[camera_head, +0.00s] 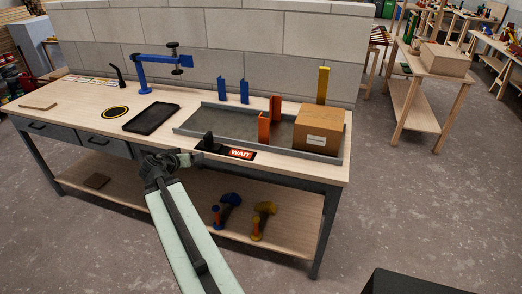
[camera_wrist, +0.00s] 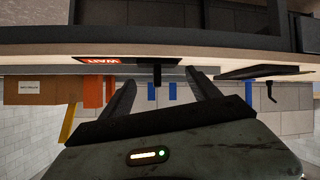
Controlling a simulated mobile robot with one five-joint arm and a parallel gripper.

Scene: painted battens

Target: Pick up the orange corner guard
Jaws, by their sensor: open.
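Two orange upright pieces, a nearer orange corner guard (camera_head: 264,129) and one just behind it (camera_head: 275,107), stand in the grey tray (camera_head: 190,131), left of the cardboard box. In the wrist view, which is upside down, orange (camera_wrist: 93,92) shows left of my fingers beside the box. My gripper (camera_head: 186,158) is at the bench's front edge, left of and nearer than the orange pieces. Its fingers (camera_wrist: 162,88) are spread apart with nothing held between them.
A cardboard box (camera_head: 319,127) and a yellow upright piece (camera_head: 323,85) are at the tray's right. Blue upright pieces (camera_head: 244,91) stand at its back. A black tray (camera_head: 151,117) is left.

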